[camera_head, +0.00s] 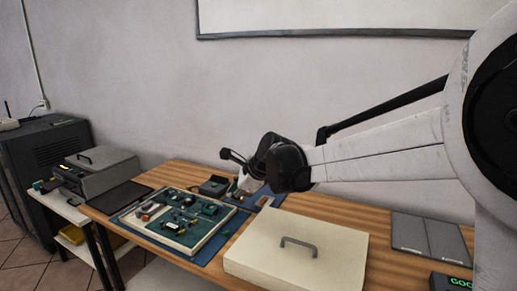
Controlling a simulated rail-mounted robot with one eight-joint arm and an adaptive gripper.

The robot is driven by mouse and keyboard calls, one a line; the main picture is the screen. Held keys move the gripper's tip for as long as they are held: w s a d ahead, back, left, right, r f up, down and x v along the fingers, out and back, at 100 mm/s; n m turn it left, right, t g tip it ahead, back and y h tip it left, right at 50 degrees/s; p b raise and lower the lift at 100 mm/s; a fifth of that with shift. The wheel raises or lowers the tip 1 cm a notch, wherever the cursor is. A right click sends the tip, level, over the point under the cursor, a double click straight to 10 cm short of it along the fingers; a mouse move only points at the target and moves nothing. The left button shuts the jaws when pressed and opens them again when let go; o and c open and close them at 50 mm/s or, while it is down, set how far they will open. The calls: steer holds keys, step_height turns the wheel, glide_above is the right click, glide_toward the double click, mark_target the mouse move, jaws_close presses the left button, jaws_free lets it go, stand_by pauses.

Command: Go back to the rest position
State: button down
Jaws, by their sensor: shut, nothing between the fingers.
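My white and black arm reaches in from the right edge, above the wooden table (375,230). Its dark joint hangs over the middle of the table, behind and above a cream case. A small white part of my arm shows just left of and below that joint. My gripper cannot be made out; the arm's own dark joint appears to hide the end.
The cream case (262,255) with a grey handle stands at the front. A cream-framed tray (205,243) of small parts lies left. A grey folding panel (430,238) lies right.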

steer(key=s+d+r+n+t+h, duration=0.1)
steer(key=s+d+r+n+h, duration=0.25)
steer(key=s+d+n, duration=1)
steer(key=s+d+f+n+h, duration=0.1)
steer(key=s+d+f+n, duration=0.1)
steer(key=s+d, duration=0.5)
steer(key=s+d+f+n+h, duration=0.1)
steer(key=s+d+f+h, duration=0.1)
steer(key=s+d, duration=0.6)
steer(key=s+f, duration=0.1)
steer(key=s, duration=0.5)
steer(key=shift+f+n+t, duration=0.3)
steer(key=shift+n+t, duration=0.05)
steer(key=shift+t, duration=0.05)
